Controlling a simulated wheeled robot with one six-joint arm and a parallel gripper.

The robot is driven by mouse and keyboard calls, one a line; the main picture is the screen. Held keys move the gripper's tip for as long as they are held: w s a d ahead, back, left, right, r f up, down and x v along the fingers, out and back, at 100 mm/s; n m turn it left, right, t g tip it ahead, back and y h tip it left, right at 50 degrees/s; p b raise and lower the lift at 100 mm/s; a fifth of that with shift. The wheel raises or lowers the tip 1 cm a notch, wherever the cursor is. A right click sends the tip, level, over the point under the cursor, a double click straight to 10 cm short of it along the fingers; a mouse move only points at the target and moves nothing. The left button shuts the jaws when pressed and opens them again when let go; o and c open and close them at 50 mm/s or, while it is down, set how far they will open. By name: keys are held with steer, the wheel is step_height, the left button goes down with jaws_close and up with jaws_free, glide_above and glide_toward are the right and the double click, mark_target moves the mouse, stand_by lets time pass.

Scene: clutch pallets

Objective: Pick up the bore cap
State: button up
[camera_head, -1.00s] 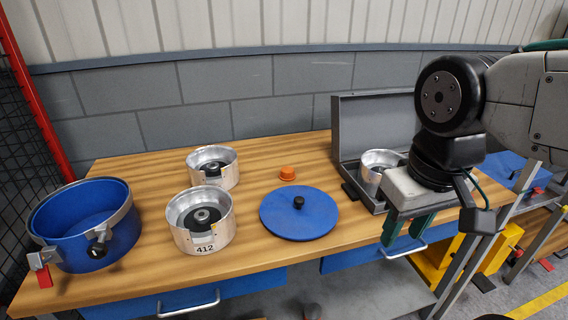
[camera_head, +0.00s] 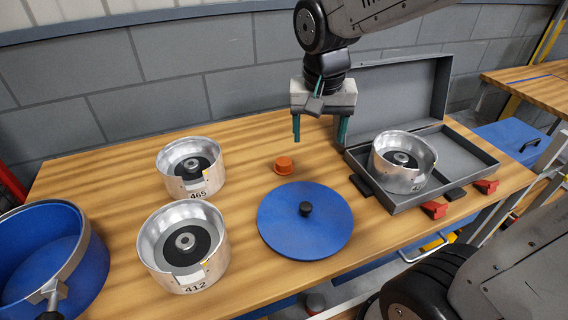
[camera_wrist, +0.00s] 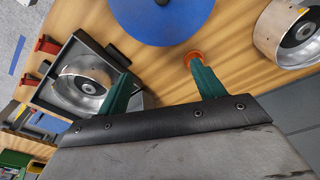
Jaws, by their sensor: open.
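The bore cap is most likely the small orange cap (camera_head: 284,166), which sits on the wooden bench behind the blue lid. My gripper (camera_head: 320,138) hangs above the bench, to the right of the orange cap and higher than it. Its two green fingers are spread wide with nothing between them. In the wrist view the orange cap (camera_wrist: 193,58) shows just beyond the tip of the right finger, partly hidden by it. The gripper (camera_wrist: 160,78) appears apart from the cap.
A blue round lid (camera_head: 330,225) with a black knob lies in front of the cap. Metal housings 465 (camera_head: 208,165) and 412 (camera_head: 217,262) stand left. An open grey case (camera_head: 471,166) holding another housing (camera_head: 388,172) stands right. A blue drum (camera_head: 92,262) is at far left.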

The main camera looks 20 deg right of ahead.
mark_target(284, 160)
steer(key=w+a+f+m, duration=0.1)
steer(key=w+f, duration=0.2)
steer(key=w, duration=0.1)
steer(key=w+a+f+m, duration=0.1)
steer(key=w+f, duration=0.2)
steer(key=w, duration=0.1)
steer(key=w+a+f+m, duration=0.1)
steer(key=w+f+m, duration=0.1)
steer(key=w+f, duration=0.2)
steer(key=shift+w+a, duration=0.3)
steer(key=shift+w, duration=0.2)
steer(key=f, duration=0.2)
steer(key=d+f, duration=0.1)
steer(key=f, duration=0.4)
steer(key=shift+w+d+f, duration=0.2)
steer(key=shift+w+f, duration=0.1)
steer(key=shift+w, duration=0.1)
steer(key=shift+c, duration=0.3)
steer(key=c, duration=1)
